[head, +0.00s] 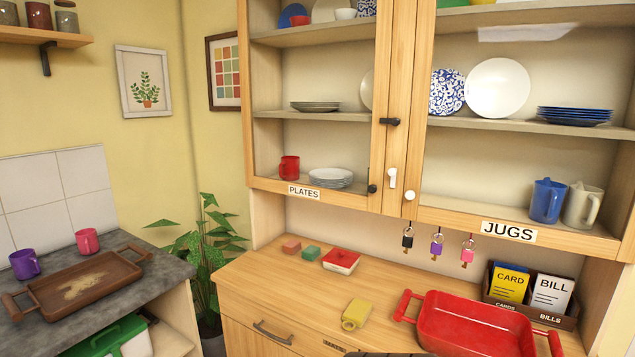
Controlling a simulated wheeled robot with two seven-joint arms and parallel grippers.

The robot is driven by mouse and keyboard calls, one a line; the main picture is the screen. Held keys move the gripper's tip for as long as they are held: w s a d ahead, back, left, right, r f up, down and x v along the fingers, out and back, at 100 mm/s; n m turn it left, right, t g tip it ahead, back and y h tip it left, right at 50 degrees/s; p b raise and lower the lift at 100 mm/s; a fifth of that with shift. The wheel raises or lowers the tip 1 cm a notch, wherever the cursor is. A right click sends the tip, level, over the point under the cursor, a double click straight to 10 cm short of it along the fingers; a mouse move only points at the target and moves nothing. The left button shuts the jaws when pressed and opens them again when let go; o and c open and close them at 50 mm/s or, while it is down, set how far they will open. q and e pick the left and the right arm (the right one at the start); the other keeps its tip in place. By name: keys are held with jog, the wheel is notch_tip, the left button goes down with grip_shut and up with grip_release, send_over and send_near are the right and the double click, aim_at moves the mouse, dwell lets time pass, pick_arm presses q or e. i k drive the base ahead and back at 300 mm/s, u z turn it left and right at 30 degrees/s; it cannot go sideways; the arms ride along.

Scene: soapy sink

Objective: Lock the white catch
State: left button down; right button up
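The white catch (392,178) is on the frame where the two glazed doors of the wall cupboard meet, low down. It is a small white bar standing upright, on the left door's side of the gap. A black catch (390,121) higher up lies level across the gap. A black knob (372,188) is on the left door (383,60) and a white knob (409,196) is on the right door (422,60). Both doors look closed. Neither of my grippers can be made out in the head view.
Three keys hang below the cupboard: black (407,241), purple (437,247) and pink (467,255). The wooden counter holds a red tray (470,325), a yellow mug (355,314), a red-topped dish (341,261) and a card box (530,312). A plant (205,245) stands left.

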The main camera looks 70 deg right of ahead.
aim_at(392, 172)
jog(key=u, duration=0.1)
jog(key=i, duration=0.5)
jog(key=z, duration=4)
